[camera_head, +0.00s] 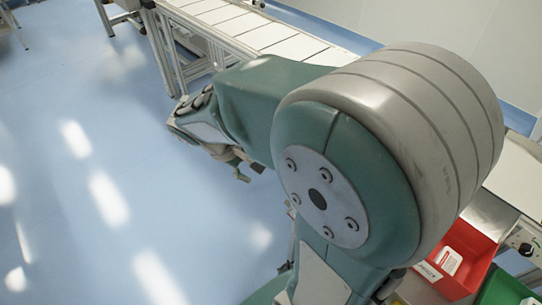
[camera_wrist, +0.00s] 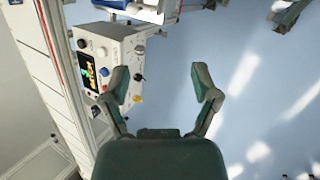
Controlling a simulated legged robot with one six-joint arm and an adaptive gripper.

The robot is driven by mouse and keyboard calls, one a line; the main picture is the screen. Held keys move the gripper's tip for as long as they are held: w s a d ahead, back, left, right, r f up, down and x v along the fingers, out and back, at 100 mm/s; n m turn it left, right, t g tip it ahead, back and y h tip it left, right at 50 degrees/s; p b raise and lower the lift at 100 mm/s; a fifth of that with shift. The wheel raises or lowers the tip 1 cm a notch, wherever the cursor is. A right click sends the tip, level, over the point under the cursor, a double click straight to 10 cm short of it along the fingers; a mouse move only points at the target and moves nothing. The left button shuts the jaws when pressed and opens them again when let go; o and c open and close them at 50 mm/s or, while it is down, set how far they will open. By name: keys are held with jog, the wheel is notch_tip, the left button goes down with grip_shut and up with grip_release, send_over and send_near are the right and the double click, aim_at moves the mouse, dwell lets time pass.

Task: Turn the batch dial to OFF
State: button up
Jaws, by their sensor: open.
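A light grey control box (camera_wrist: 122,58) stands left of my gripper in the wrist view. Its faces carry a lit coloured screen (camera_wrist: 90,70), a blue button (camera_wrist: 104,71), and several dark knobs, including one on the side face (camera_wrist: 138,77). Labels are too small to read, so I cannot tell which knob is the batch dial or where it points. My gripper (camera_wrist: 161,84) is open and empty, its left finger overlapping the box in the picture. In the head view my gripper (camera_head: 241,166) is partly hidden behind my arm.
A conveyor with pale slats (camera_head: 262,32) runs along the back. A red bin (camera_head: 470,255) and a green bin (camera_head: 505,290) stand at the lower right, near a pale panel with a black knob (camera_head: 525,249). The blue floor (camera_head: 60,200) at left is clear.

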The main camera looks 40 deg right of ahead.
jog(key=w+d+f+n+t+h, duration=0.1)
jog(key=w+d+f+n+h, duration=0.25)
jog(key=f, duration=0.55)
jog(key=w+d+f+n+t+h, duration=0.15)
jog(key=w+f+n+h, duration=0.3)
jog(key=f, duration=0.45)
jog(key=w+d+f+n+t+h, duration=0.1)
jog(key=w+d+f+n+h, duration=0.3)
jog(key=f, duration=0.5)
jog(key=shift+n, duration=0.4)
jog(key=d, duration=0.8)
jog(key=shift+w+d+f, duration=0.1)
jog(key=shift+w+d, duration=0.2)
jog(key=shift+w, duration=0.05)
jog(key=shift+a+g, duration=0.2)
jog(key=shift+g, duration=0.15)
jog(key=shift+c, duration=0.3)
grip_shut()
